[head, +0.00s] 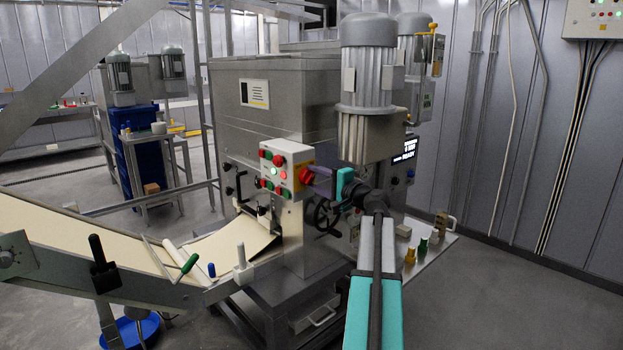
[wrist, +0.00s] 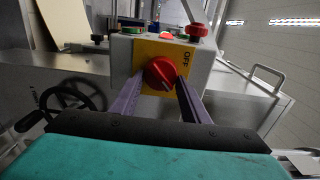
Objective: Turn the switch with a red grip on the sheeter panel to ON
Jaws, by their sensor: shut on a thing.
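The sheeter panel (head: 287,165) is a pale box with several red and green buttons on its front. On its side is a yellow plate (wrist: 180,51) carrying the switch's red grip (wrist: 159,73), which also shows in the head view (head: 305,174). The word OFF reads at the right of the plate in the wrist view; no ON mark is visible. My gripper (head: 313,178) has its purple fingers on either side of the red grip and is shut on it. The wrist view shows the fingers (wrist: 161,81) reaching the grip's two sides. I cannot tell exactly where the grip points.
A black handwheel (wrist: 72,104) is below the panel, left of my gripper in the wrist view. A grey motor (head: 367,75) hangs above my arm. A lit display (head: 405,150) is behind my gripper. A side shelf (head: 432,262) holds small coloured items. Open floor lies at right.

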